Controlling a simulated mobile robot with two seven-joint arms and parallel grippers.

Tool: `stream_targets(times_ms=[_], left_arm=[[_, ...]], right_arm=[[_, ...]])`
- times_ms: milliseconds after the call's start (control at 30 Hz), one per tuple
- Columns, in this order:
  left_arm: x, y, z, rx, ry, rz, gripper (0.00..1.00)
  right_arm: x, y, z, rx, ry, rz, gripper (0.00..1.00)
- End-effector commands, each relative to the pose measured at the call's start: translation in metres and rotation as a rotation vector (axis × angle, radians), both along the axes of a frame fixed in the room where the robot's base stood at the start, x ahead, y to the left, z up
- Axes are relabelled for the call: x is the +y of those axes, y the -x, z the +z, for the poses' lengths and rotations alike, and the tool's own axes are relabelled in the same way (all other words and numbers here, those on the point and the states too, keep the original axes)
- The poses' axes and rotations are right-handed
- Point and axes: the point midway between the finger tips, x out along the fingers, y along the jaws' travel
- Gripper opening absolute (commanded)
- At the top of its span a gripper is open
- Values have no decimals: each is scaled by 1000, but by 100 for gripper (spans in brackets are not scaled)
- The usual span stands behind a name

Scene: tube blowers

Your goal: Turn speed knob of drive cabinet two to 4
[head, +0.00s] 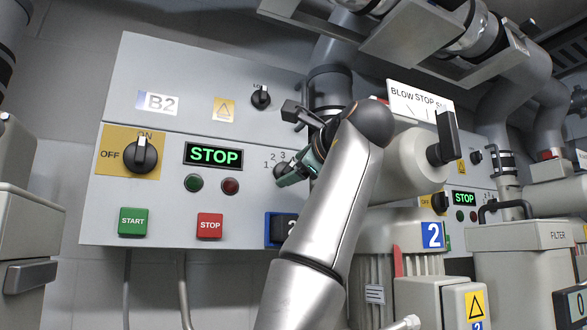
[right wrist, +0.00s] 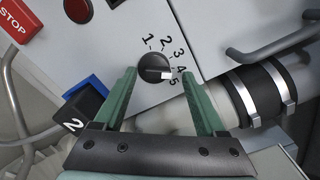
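The grey control panel (head: 180,75) marked B2 fills the left half of the head view. Its black speed knob (head: 281,170) shows there only in part behind my right gripper (head: 300,172). In the right wrist view the round knob (right wrist: 152,66) sits among the numbers 1 to 5. Its white pointer mark faces the 4 and 5 side; I cannot tell exactly where it stands. My right gripper (right wrist: 158,75) is open, its green fingertips on either side of the knob with gaps visible. Its fingers look empty. My left gripper is not in view.
The panel has a green STOP display (head: 213,155), an ON/OFF switch (head: 141,155), a START button (head: 133,222) and a red STOP button (head: 210,225). A grey pipe with clamps (right wrist: 255,95) lies close right of my right fingers.

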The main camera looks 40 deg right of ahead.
Motion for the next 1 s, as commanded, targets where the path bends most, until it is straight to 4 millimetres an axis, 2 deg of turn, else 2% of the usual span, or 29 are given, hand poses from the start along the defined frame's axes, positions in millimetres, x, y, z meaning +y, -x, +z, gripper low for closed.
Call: stream_targets(times_ms=[333, 467, 567, 800, 1000], left_arm=[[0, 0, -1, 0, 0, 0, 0], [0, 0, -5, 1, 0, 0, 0], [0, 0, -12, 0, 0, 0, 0], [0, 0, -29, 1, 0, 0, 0], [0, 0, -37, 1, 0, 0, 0]], right_arm=[[1, -1, -2, 5, 0, 2, 71], [4, 6, -3, 3, 1, 2, 71], [8, 21, -4, 1, 1, 3, 71], [24, 72, -4, -2, 2, 1, 71], [34, 105, -3, -1, 0, 2, 71]])
